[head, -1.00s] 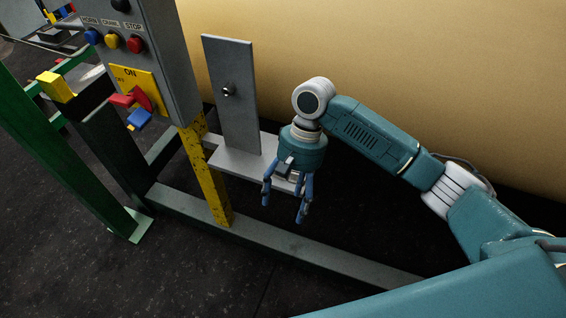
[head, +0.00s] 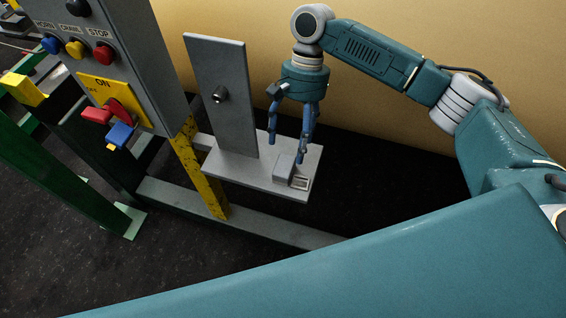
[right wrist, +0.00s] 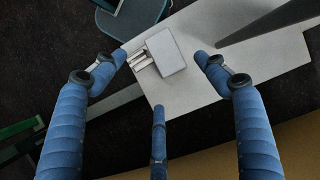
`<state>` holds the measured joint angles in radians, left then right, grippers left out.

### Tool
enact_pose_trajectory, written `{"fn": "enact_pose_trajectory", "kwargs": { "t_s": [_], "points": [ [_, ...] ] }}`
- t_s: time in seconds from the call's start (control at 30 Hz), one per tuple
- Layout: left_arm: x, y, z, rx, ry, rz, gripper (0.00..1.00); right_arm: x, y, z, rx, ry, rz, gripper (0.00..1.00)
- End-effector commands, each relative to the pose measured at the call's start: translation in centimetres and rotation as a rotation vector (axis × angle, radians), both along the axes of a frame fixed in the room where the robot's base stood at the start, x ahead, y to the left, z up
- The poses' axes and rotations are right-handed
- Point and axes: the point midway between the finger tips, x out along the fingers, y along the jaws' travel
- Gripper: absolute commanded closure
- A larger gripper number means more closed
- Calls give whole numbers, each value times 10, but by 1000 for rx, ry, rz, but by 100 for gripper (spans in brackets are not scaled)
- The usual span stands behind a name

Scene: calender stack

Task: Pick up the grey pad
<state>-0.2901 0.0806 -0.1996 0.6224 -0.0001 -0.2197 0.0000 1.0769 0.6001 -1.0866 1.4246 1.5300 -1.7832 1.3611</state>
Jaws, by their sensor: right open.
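The grey pad (head: 284,168) is a small light grey block lying on the pale shelf plate (head: 235,173), near its right front corner. In the right wrist view the pad (right wrist: 167,52) lies between the two side fingers, toward their tips. My right gripper (head: 290,148) is open and empty, its blue fingers pointing down above the pad. In the right wrist view its fingers (right wrist: 160,75) are spread wide, apart from the pad. My left gripper is not in view.
A small slotted piece (head: 301,183) sits beside the pad. An upright grey plate with a knob (head: 219,95) rises from the shelf's left part. A control box (head: 105,60) with buttons and a red lever stands left, by a yellow post (head: 199,175). A large tan roll (head: 420,35) is behind.

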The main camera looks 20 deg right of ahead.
Motion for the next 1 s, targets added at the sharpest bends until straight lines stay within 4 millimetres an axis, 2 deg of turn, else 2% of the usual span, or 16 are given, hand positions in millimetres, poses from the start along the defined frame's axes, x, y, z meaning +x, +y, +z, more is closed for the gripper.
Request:
{"fn": "enact_pose_trajectory", "kwargs": {
  "t_s": [0.03, 0.1, 0.23, 0.37, 0.5, 0.6, 0.83, 1.0],
  "points": [
    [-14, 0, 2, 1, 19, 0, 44, -2, 1, -4, 0, 1, 1, 27],
    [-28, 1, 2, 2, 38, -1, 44, -4, 3, -10, 0, 0, 1, 27],
    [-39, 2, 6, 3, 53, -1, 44, -8, 6, -17, 0, 0, 2, 27],
    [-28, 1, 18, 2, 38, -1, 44, -16, 13, -32, -1, 2, 3, 27],
    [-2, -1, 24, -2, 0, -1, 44, -22, 18, -51, 1, 0, 2, 27],
    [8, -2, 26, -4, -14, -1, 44, -23, 20, -58, 1, -2, 2, 27],
    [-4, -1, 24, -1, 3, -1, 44, -23, 20, -60, 1, -3, 2, 27],
    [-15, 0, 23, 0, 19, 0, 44, -23, 20, -59, 1, -3, 2, 61]
  ]
}}
